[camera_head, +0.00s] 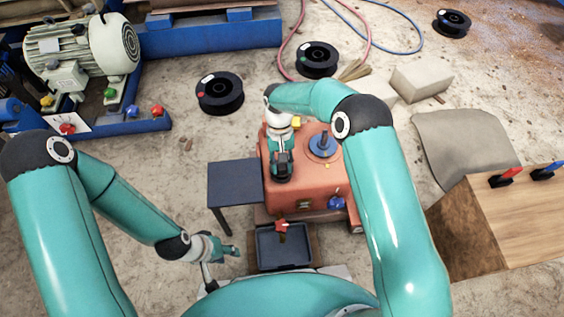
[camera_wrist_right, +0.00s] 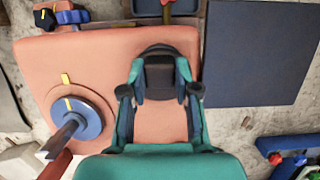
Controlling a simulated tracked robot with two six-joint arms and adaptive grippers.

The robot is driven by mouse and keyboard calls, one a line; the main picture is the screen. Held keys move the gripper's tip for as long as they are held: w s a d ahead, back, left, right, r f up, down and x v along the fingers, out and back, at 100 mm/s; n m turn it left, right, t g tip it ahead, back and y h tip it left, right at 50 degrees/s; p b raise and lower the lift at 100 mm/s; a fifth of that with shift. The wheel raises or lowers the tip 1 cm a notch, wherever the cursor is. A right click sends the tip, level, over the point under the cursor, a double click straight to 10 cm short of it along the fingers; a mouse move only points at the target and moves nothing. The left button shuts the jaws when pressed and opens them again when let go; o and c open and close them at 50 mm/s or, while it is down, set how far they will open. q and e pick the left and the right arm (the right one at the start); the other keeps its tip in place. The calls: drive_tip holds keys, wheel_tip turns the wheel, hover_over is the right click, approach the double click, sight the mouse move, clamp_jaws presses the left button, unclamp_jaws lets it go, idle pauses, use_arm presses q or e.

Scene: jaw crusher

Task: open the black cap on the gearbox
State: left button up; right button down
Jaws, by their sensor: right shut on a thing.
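The orange gearbox (camera_head: 308,195) stands in the middle of the head view, and its top fills much of the right wrist view (camera_wrist_right: 100,60). The black cap (camera_wrist_right: 160,74) sits at the gearbox's top edge in the wrist view, between the fingers of my right gripper (camera_wrist_right: 160,88). My right gripper (camera_head: 283,170) is shut on the cap from above; in the head view it mostly hides the cap. My left gripper (camera_head: 230,249) is low beside the tray, away from the gearbox; its jaws are too small to read.
A blue round fitting (camera_head: 323,146) is on the gearbox top, near my right gripper. A dark side table (camera_head: 235,183) stands left of the gearbox. A black tray (camera_head: 284,250) lies in front, below a red valve handle (camera_head: 281,225). A wooden box (camera_head: 515,220) stands right.

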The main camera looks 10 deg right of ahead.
drive_tip(key=shift+w, duration=0.3)
drive_tip(key=shift+w+g, duration=0.25)
drive_tip(key=shift+g, duration=0.35)
drive_tip(key=shift+w+r+g+b, duration=0.15)
drive_tip(key=shift+g+b, duration=0.15)
drive_tip(key=shift+b, duration=0.35)
drive_tip(key=shift+r, duration=0.25)
drive_tip(key=c, duration=0.8)
unclamp_jaws()
drive_tip(key=shift+c, duration=0.2)
drive_tip(key=shift+r, duration=0.1)
wheel_tip(320, 180, up, 10)
